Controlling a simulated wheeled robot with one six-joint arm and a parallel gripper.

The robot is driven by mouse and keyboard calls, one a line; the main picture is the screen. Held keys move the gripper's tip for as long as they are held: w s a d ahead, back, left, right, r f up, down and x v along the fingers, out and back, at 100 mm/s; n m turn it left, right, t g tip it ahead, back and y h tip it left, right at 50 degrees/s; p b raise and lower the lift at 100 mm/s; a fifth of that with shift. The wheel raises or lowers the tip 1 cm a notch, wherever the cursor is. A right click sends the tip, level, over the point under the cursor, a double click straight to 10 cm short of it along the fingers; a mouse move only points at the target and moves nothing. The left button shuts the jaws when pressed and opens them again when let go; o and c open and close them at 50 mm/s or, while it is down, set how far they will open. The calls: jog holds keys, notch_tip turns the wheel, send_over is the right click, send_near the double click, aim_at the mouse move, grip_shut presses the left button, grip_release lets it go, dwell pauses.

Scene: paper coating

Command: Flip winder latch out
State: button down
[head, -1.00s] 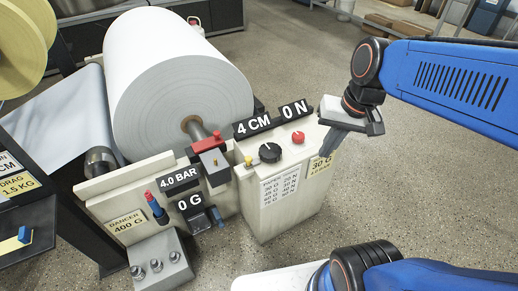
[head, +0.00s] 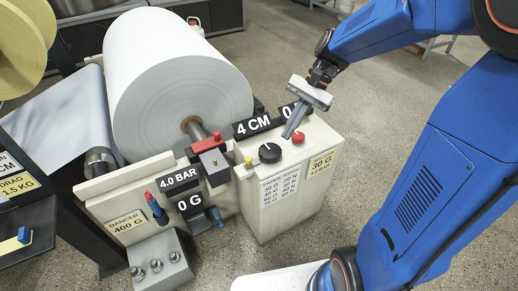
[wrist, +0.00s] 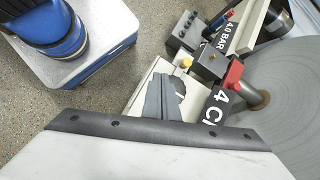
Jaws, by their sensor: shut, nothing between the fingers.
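The winder latch appears to be the red piece (head: 208,143) on the dark block at the end of the paper roll's shaft. The red piece also shows in the wrist view (wrist: 234,73), to the right of my fingers. My gripper (head: 288,133) is shut and empty. It points down over the top of the white control cabinet, close to the red knob (head: 298,138) and to the right of the latch.
The big white paper roll (head: 166,85) stands behind the latch. A black knob (head: 270,153) and a "4 CM" display (head: 252,126) lie between my gripper and the latch. A "4.0 BAR" display (head: 180,178) is to the latch's left.

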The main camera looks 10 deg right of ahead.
aim_at(246, 158)
jog(key=w+f+m, duration=0.1)
jog(key=w, duration=0.1)
jog(key=w+a+f+m+g+y, duration=0.1)
jog(key=w, duration=0.1)
jog(key=w+a+f+m+y, duration=0.1)
jog(key=w, duration=0.2)
jog(key=shift+a+f+g, duration=0.1)
jog(key=shift+f+g, duration=0.2)
jog(key=shift+g, duration=0.1)
jog(key=x, duration=1)
jog(key=shift+a+r, duration=0.1)
jog(key=shift+s+a, duration=0.3)
jog(key=shift+a, duration=0.45)
jog(key=shift+s+a, duration=0.25)
jog(key=shift+a, duration=0.5)
